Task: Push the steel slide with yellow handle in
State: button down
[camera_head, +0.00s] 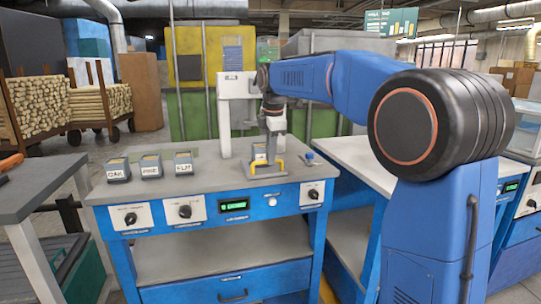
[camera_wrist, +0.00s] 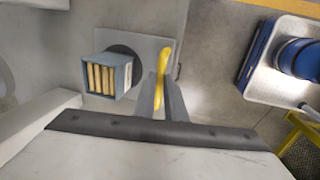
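The steel slide (camera_wrist: 150,50) is a grey plate on the workbench, below the white press frame (camera_head: 229,110). Its yellow handle (camera_head: 252,169) stands at the slide's front; in the wrist view the handle (camera_wrist: 166,58) runs up between my fingers. A small blue-grey box with wooden dowels (camera_wrist: 108,77) sits on the slide beside a dark round disc. My gripper (camera_head: 272,158) points down at the handle. In the wrist view, the grey fingers (camera_wrist: 163,88) lie close on both sides of the yellow bar, with little gap. Part of the handle is hidden by the fingers.
Several labelled boxes (camera_head: 151,166) stand on the bench's left. A small blue item (camera_head: 310,157) lies right of the slide. The bench front has knobs and a green display (camera_head: 234,205). Another table (camera_head: 352,160) stands to the right.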

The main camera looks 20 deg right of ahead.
aim_at(268, 169)
jog(key=shift+w, duration=0.1)
jog(key=shift+w, duration=1.95)
jog(key=c, duration=1.8)
grip_release()
jog(key=shift+r, duration=0.1)
jog(key=r, duration=0.4)
jog(key=s+r, duration=0.1)
jog(key=r, duration=0.2)
jog(key=s+r, duration=0.1)
jog(key=r, duration=0.3)
jog(key=shift+s+r, duration=0.2)
jog(key=shift+r, duration=0.1)
